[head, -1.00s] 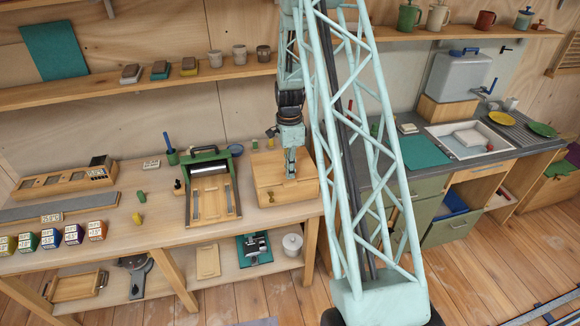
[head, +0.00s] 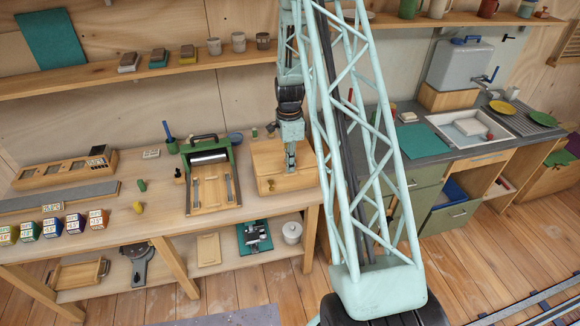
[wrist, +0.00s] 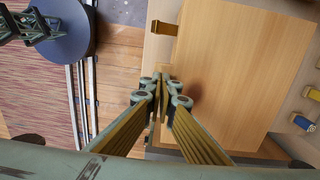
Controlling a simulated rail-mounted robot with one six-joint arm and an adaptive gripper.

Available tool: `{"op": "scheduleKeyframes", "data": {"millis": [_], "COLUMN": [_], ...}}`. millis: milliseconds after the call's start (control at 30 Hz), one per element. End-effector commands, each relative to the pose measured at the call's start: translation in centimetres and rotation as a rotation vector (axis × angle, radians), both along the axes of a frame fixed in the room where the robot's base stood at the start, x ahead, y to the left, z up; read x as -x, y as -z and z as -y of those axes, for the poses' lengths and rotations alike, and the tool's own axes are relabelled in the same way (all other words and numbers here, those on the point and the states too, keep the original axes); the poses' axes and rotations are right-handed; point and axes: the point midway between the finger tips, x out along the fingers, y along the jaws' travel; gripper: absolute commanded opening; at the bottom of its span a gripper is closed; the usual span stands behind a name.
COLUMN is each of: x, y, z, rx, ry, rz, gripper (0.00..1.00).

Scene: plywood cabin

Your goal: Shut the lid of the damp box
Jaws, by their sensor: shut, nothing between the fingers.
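The damp box is a pale wooden box (head: 266,166) at the right end of the workbench. Its lid looks flat on top in the head view, but I cannot tell whether a small gap is left under it. A small brass knob (head: 270,184) shows on its front. In the wrist view the wooden lid (wrist: 235,75) fills the right half, with a brass fitting (wrist: 163,28) at its edge. My gripper (head: 291,172) is shut and empty, pointing down at the lid's front part. Its fingertips (wrist: 163,78) are by the lid's edge; contact is unclear.
A green-framed press or roller tray (head: 208,185) stands left of the box on the bench (head: 115,212). A shelf with cups (head: 150,72) runs along the wall behind. A white jar (head: 292,232) stands on the lower shelf. The sink (head: 468,130) is to the right.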

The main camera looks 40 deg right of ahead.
Motion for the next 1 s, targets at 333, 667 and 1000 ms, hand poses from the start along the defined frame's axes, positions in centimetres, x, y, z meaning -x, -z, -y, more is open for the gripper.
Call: {"op": "scheduleKeyframes", "data": {"millis": [333,667,1000], "x": [0.2,0.6,0.8], "y": [2.3,2.9,2.7], "z": [-0.1,-0.3,-0.5], "rx": [0.000,-0.005,-0.007], "ry": [0.000,0.000,0.000], "rz": [-0.001,-0.007,-0.010], "gripper": [0.00,0.00,0.00]}}
